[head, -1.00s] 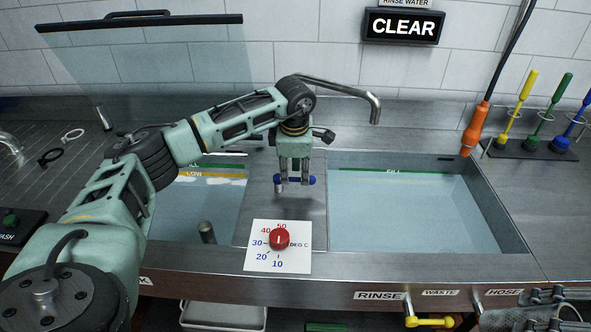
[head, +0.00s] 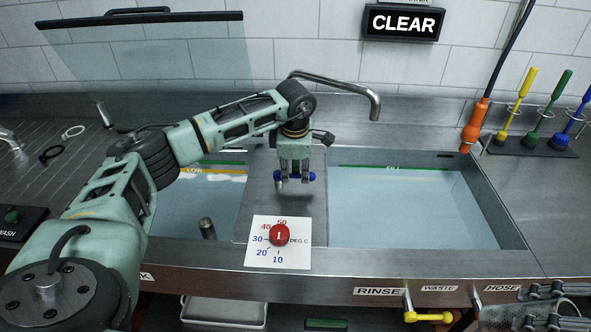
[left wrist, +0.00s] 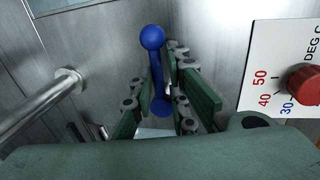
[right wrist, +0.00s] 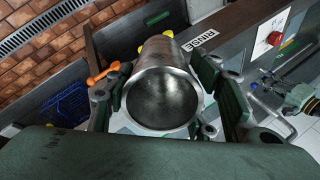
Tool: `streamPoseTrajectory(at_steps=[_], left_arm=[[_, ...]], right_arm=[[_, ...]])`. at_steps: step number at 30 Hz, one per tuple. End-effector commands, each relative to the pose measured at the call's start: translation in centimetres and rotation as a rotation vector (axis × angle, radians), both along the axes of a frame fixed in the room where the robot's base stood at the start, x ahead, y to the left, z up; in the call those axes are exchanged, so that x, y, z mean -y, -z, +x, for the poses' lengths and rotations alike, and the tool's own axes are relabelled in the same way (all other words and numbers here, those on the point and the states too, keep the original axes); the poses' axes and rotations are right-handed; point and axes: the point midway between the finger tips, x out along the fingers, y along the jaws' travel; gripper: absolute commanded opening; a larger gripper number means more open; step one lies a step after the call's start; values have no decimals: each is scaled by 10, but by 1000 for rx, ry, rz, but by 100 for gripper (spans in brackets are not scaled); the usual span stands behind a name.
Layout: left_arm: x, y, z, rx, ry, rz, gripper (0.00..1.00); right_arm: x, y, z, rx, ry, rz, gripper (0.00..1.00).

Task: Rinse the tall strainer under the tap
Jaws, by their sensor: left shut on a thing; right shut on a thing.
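My left gripper (head: 294,176) is shut on the blue tap lever (left wrist: 153,38), on the ledge between two water-filled basins. The lever's ball end sticks out past the fingers in the left wrist view. The bent metal tap spout (head: 345,87) reaches over the right basin (head: 515,232); no water stream shows below it. My right gripper (right wrist: 167,95) is shut on the tall strainer (right wrist: 163,97), a metal cylinder whose round open mouth faces the right wrist camera. In the head view the right gripper is only partly visible at the lower right corner, beyond the basin's front edge.
A red temperature dial (head: 279,235) sits on the ledge in front of the left gripper. A yellow valve handle (head: 428,316) projects below the RINSE label. An orange hose nozzle (head: 475,125) hangs at the back right near several coloured brushes (head: 535,115). The sign (head: 403,22) reads CLEAR.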

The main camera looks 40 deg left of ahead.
Motion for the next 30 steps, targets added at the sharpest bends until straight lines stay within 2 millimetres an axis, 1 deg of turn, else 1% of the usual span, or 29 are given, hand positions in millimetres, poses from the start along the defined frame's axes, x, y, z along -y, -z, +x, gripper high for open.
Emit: streamPoseTrajectory(at_steps=[1,7,12,16,19,26,27,30], left_arm=[[-3,-6,4,18,-4,4,0],[-4,-6,4,23,18,5,0],[-2,-5,-2,26,174,6,0],[-1,-7,-6,27,269,6,0],[0,-8,-7,26,296,6,0],[0,-9,-7,26,296,6,0],[0,-9,-7,26,296,6,17],[0,-8,-7,24,295,5,26]], right_arm=[[0,-1,0,1,0,1,18],[0,2,0,1,0,1,18],[0,13,0,1,0,1,18],[0,17,0,1,0,1,18],[0,17,0,1,0,1,18],[0,16,0,1,0,1,18],[0,16,0,1,0,1,18],[0,16,0,1,0,1,18]])
